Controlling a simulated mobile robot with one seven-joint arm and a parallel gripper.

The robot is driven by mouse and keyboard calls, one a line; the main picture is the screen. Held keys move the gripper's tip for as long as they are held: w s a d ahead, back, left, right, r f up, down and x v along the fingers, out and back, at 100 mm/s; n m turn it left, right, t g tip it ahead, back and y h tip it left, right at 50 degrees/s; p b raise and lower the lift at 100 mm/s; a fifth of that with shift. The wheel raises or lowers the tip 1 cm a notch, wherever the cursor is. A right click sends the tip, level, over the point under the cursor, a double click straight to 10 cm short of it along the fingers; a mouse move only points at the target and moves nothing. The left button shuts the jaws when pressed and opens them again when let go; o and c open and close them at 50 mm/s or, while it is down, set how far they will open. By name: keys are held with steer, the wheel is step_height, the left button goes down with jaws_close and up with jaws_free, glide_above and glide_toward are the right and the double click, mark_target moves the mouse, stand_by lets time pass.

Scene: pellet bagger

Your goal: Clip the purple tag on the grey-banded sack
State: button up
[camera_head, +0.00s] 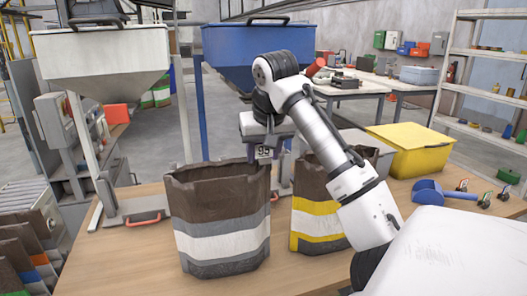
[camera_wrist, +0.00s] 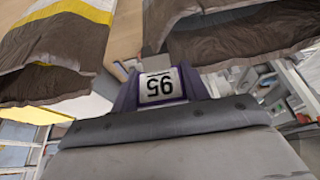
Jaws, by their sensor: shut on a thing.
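The grey-banded sack (camera_head: 221,235) stands open and upright on the table, brown with grey and white bands. My gripper (camera_head: 265,142) is shut on the purple tag (camera_head: 264,154), at the sack's upper right rim in the head view. The tag also shows in the wrist view (camera_wrist: 162,88), with an upside-down "95" on a white label. A brown sack mouth (camera_wrist: 235,35) lies just beyond it to the right there. Whether the tag touches the rim, I cannot tell. The yellow-banded sack (camera_head: 311,222) stands to the right, partly behind my arm.
A blue hopper (camera_head: 252,55) and a white hopper (camera_head: 103,58) hang behind the table. A yellow bin (camera_head: 410,150), a blue scoop (camera_head: 442,192) and several small clips (camera_head: 484,200) are at the right. The wooden table (camera_head: 120,262) is clear at the front left.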

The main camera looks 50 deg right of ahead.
steer(key=shift+s+f, duration=0.1)
steer(key=shift+f, duration=0.3)
steer(key=shift+c, duration=1)
steer(key=o, duration=1.3)
steer(key=shift+f, duration=0.15)
steer(key=shift+o, duration=0.2)
steer(key=shift+r, duration=0.25)
steer(key=v, duration=1.3)
steer(key=shift+r, duration=0.4)
